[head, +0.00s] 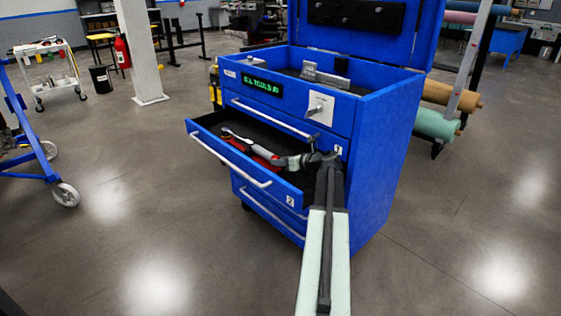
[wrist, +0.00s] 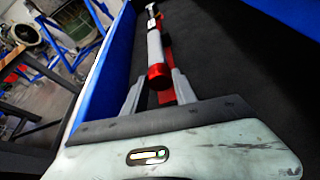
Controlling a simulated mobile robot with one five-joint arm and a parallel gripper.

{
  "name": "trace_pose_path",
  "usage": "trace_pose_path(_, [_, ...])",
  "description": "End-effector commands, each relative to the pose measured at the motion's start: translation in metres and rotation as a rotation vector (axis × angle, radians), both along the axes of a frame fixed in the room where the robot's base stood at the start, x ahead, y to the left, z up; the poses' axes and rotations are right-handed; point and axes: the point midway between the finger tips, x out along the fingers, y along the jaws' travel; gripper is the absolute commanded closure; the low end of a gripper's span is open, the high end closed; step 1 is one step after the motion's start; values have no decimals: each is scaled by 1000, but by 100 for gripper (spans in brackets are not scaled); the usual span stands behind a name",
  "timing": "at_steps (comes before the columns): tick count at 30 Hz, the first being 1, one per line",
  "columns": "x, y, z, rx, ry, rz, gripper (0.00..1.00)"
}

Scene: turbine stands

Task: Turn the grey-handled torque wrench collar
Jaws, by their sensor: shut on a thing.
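The torque wrench (wrist: 155,45) lies in the open drawer of the blue tool chest, its grey handle pointing toward my gripper. Its collar (wrist: 158,74) is the red end piece nearest me in the wrist view. My gripper (wrist: 157,79) has one finger on each side of this red collar and is shut on it. In the head view my gripper (head: 286,161) reaches into the drawer from the right front. There the wrench (head: 238,138) shows only in part beyond my gripper, and the collar is hard to make out.
The drawer (head: 206,150) has a dark floor, blue walls and a silver front handle. Something red (head: 262,152) lies beneath or beside the wrench. The chest's right side wall (head: 375,160) stands close to my arm. The drawer floor right of the wrench is bare in the wrist view.

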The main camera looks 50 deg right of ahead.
Motion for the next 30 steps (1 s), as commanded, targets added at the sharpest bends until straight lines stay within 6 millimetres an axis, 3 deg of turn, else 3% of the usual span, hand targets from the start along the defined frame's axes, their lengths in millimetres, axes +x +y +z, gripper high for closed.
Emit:
trace_pose_path(15, [-1, 4, -1, -365, 28, 0, 100])
trace_pose_path(30, [0, 4, 0, -468, 36, -1, 100])
